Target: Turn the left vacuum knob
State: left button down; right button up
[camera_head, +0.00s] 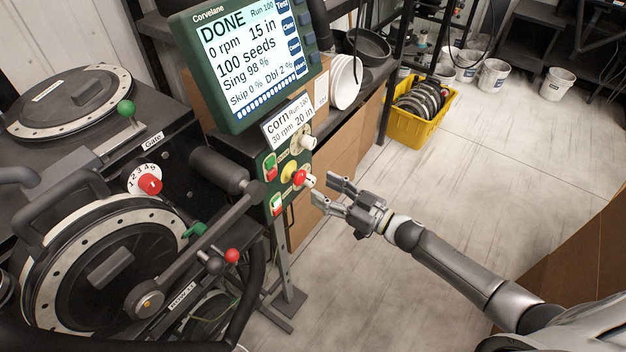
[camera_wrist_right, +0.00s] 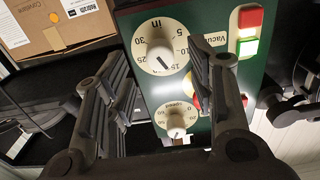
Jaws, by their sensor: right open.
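The vacuum knob (camera_wrist_right: 158,54) is a cream knob on a dial marked in inches, beside a "Vacuum" label in the wrist view. In the head view, the upper cream knob (camera_head: 308,142) on the green control panel appears to be this one. My right gripper (camera_head: 325,189) is open, in front of the panel's lower right, apart from the upper knob. In the wrist view its fingers (camera_wrist_right: 152,62) spread either side of the vacuum knob, with no visible contact. The right finger partly covers the label. My left gripper is not in view.
A smaller cream knob (camera_wrist_right: 176,120) sits below on the panel, near red and yellow buttons partly hidden by a finger. A red and green switch (camera_wrist_right: 249,30) stands beside the label. The seed meter (camera_head: 100,262) is at left. Open floor (camera_head: 440,200) lies right.

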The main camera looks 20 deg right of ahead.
aim_at(313, 184)
jog(key=x, duration=0.4)
jog(key=shift+w+a, duration=0.15)
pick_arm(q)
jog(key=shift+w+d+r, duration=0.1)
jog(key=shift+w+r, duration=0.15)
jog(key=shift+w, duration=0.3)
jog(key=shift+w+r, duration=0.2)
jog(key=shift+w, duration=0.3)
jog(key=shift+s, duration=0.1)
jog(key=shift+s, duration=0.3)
pick_arm(e)
jog(key=c, duration=1)
